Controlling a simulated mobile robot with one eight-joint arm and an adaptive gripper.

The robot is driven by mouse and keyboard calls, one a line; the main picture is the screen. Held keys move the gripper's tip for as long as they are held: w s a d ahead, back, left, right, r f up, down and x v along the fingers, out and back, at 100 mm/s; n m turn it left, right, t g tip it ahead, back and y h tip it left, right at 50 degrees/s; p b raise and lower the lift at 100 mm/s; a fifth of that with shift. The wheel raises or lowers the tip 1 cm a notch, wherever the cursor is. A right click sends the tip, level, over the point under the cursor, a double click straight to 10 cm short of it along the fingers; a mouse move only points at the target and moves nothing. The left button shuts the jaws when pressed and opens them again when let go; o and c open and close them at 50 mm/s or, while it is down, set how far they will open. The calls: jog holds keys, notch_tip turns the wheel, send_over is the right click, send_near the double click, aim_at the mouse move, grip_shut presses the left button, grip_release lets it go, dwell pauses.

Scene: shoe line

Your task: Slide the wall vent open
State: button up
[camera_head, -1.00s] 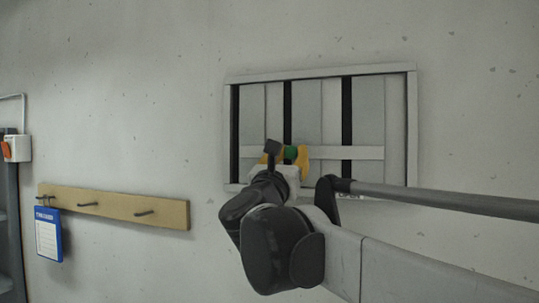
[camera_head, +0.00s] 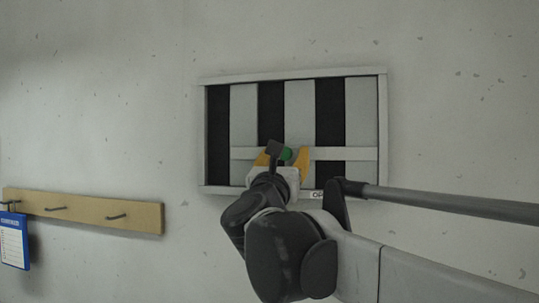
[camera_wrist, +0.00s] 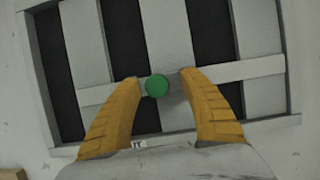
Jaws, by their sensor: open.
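The wall vent (camera_head: 243,105) is a pale framed panel with light upright slats and wide dark gaps between them. A light crossbar (camera_head: 345,154) runs across the slats, its right end near the right frame side and its left end short of the left side. A green round knob (camera_wrist: 157,85) sits on the crossbar. My gripper (camera_wrist: 157,76) is open, with one yellow finger on each side of the knob and visible space between them in the wrist view. In the head view my wrist hides part of the vent's lower middle.
A wooden hook rail (camera_head: 90,211) is on the wall at left, with a blue-edged clipboard (camera_head: 14,240) hanging from it. A small label (camera_head: 318,195), partly hidden, is on the lower frame. The wall around the vent is otherwise bare.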

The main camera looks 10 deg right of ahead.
jog(key=v, duration=1.2)
jog(key=shift+d, duration=0.2)
